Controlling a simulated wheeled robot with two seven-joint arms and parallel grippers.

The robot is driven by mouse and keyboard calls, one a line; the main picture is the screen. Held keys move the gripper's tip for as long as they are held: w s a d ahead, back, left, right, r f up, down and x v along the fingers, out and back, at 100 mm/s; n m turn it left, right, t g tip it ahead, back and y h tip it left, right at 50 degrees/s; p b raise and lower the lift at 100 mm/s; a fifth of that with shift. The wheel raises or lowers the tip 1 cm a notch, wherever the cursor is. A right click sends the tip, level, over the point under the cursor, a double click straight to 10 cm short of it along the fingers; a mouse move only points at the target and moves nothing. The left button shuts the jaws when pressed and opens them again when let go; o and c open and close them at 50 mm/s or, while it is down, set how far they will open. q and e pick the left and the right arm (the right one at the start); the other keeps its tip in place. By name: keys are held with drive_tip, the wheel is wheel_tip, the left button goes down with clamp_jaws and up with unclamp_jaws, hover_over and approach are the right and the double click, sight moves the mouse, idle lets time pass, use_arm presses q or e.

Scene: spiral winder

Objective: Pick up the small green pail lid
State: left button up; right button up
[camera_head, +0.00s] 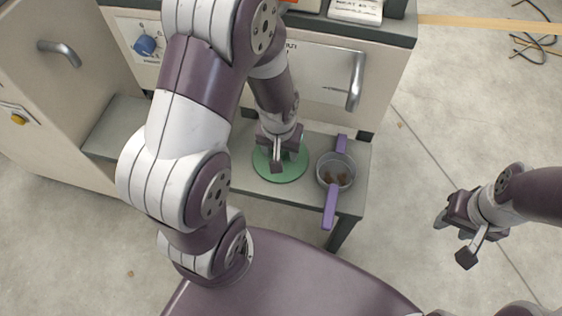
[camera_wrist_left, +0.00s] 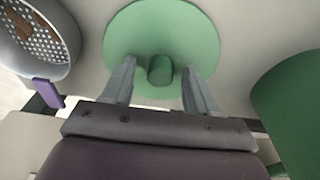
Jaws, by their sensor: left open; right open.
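The green pail lid (camera_head: 282,175) is a flat round disc lying on the low shelf in the head view, partly hidden by my left gripper (camera_head: 277,160). In the left wrist view the lid (camera_wrist_left: 190,30) shows a short round knob (camera_wrist_left: 160,69) at its middle. My left gripper (camera_wrist_left: 160,88) is open, with one finger on each side of the knob and a gap to both. Whether the fingers touch the lid I cannot tell. My right gripper (camera_head: 458,238) is open and empty, out over the floor at the right.
A grey strainer pot (camera_head: 326,177) with purple handles and brown bits inside stands right of the lid on the shelf. In the left wrist view a large green rounded thing (camera_wrist_left: 292,110) is close on the right. A machine drawer front (camera_head: 320,75) rises behind the shelf.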

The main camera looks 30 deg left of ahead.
use_arm(q)
drive_tip(key=shift+f, duration=0.15)
clamp_jaws()
